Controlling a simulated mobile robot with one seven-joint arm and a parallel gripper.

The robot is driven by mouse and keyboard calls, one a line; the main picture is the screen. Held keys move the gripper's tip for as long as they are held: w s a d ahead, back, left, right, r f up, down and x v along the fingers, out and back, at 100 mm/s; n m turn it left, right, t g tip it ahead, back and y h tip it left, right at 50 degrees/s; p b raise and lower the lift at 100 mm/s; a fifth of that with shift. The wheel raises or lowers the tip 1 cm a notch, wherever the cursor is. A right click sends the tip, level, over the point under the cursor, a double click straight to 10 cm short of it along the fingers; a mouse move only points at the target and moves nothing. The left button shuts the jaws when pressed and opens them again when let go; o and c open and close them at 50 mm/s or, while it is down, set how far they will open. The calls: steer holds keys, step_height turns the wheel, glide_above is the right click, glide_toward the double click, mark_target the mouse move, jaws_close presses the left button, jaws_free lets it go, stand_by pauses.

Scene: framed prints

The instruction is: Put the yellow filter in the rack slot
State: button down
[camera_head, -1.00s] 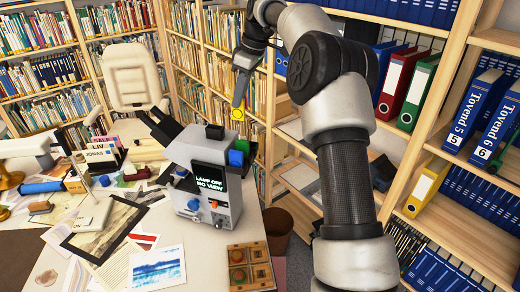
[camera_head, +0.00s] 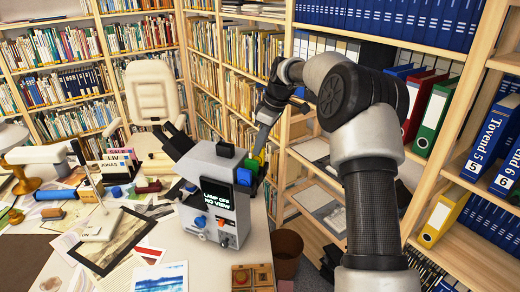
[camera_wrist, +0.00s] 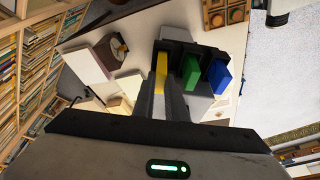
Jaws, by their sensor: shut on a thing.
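The yellow filter (camera_wrist: 161,72) is between the fingertips of my gripper (camera_wrist: 162,92) in the wrist view. My gripper is shut on it. In the head view, my gripper (camera_head: 264,135) reaches down behind the right side of the grey instrument (camera_head: 214,195), and a bit of yellow shows below it. A green filter (camera_wrist: 190,71) and a blue filter (camera_wrist: 217,76) stand in the dark rack (camera_wrist: 176,47), side by side. The yellow filter is in line with them, at the left end of the row. I cannot tell whether its lower edge is inside the slot.
The instrument's screen (camera_head: 217,194) reads "LAMP OFF NO VIEW". A wooden box with compartments (camera_head: 252,277) lies in front on the table. Prints and papers (camera_head: 110,240) cover the left. Shelves (camera_head: 235,75) stand behind, and a brown bin (camera_head: 287,250) is at right.

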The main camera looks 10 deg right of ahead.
steer(key=shift+f, duration=0.7)
steer(key=shift+f, duration=0.1)
steer(key=c, duration=1.8)
jaws_free()
